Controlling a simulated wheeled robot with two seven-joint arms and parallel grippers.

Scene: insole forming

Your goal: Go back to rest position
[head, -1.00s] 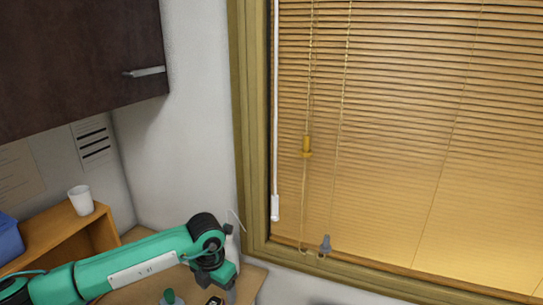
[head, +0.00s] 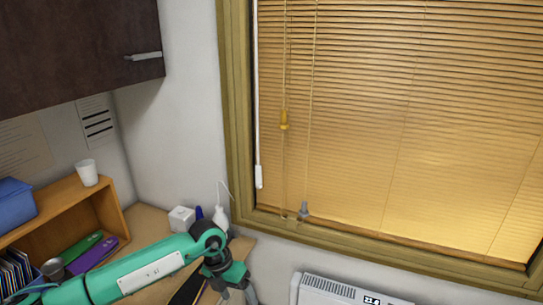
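My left arm, green with dark joints, comes in from the lower left. Its gripper (head: 236,290) is at the bottom edge of the head view, over the wooden desk top (head: 150,222). The fingertips are cut off by the frame, so I cannot tell whether it is open or shut. My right gripper is not in view.
A wooden shelf unit (head: 112,209) holds a white cup (head: 87,173) and a blue box (head: 14,203). A white box (head: 181,219) and a white bottle (head: 220,219) stand behind my arm. A white heater (head: 330,290) is below the window blinds (head: 400,110).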

